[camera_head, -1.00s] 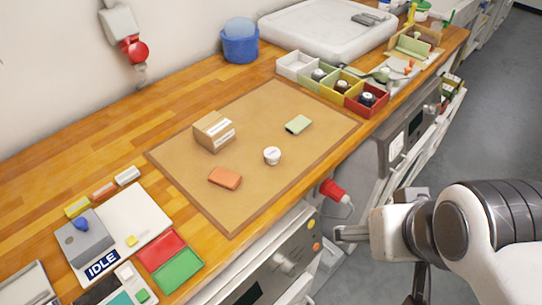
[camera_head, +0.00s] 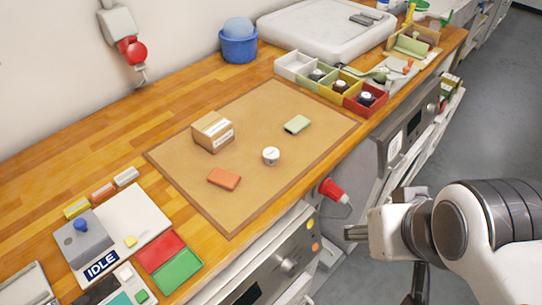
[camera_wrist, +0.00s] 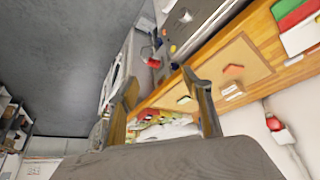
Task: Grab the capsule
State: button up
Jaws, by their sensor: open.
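A small white round container (camera_head: 271,156), which seems to be the capsule, stands on the tan mat (camera_head: 225,205). An orange block (camera_head: 224,179), a cardboard box (camera_head: 212,132) and a green block (camera_head: 297,124) lie apart around it. My gripper (camera_head: 355,233) is off the bench's front edge, to the lower right of the container and well apart from it. In the wrist view my gripper (camera_wrist: 160,90) has its two fingers spread with nothing held between them. I cannot make out the white container in the wrist view.
Open bins (camera_head: 329,91) hold several dark-topped things behind the mat. A blue tub (camera_head: 238,45) stands near the wall. Red and green trays (camera_head: 177,270) and a panel marked IDLE lie front left. A red plug (camera_head: 332,190) sticks out from the bench front near my gripper.

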jog(key=shift+w, duration=0.1)
jog(key=w+d+f+n+t, duration=0.1)
jog(key=w+f+n+t, duration=0.15)
jog(key=w, duration=0.95)
jog(key=w+f+n+t, duration=0.1)
jog(key=w+f+t, duration=0.15)
jog(key=w, duration=0.85)
jog(key=n+t+y, duration=0.3)
jog(key=n+y, duration=0.1)
jog(key=y, duration=0.3)
send_near(276, 158)
jog(key=w, duration=0.6)
jog(key=shift+d+f, duration=0.25)
jog(key=shift+d, duration=0.05)
jog(key=shift+s+a+f+m+y, duration=0.25)
jog(key=shift+s+a+f+y, duration=0.35)
jog(key=shift+a+y, duration=0.15)
jog(key=shift+s+a+f+t+y, duration=0.15)
jog(key=shift+s+a+t+y, duration=0.1)
jog(key=shift+s+t+y, duration=0.3)
jog(key=shift+w, duration=0.15)
jog(key=shift+x, duration=1.3)
